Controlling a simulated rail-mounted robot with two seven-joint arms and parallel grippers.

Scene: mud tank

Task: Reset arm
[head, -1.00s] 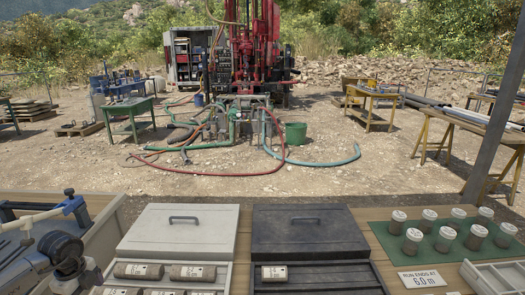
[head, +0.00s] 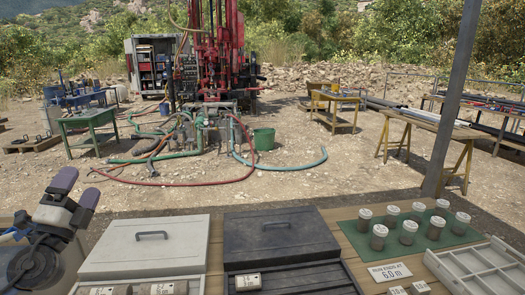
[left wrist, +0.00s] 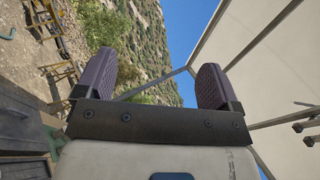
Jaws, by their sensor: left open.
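My left gripper (head: 76,190) shows at the lower left of the head view, raised beside the light grey core box, with two purple-padded fingers pointing up. In the left wrist view its fingers (left wrist: 155,88) stand wide apart with nothing between them. It is open and empty. My right gripper is in neither view.
A light grey lidded box (head: 145,247) and a black lidded box (head: 270,232) stand on the wooden bench, with core pieces in front. Several capped jars (head: 408,232) stand on a green mat, beside a white divided tray (head: 480,270). A drill rig (head: 208,60) stands beyond.

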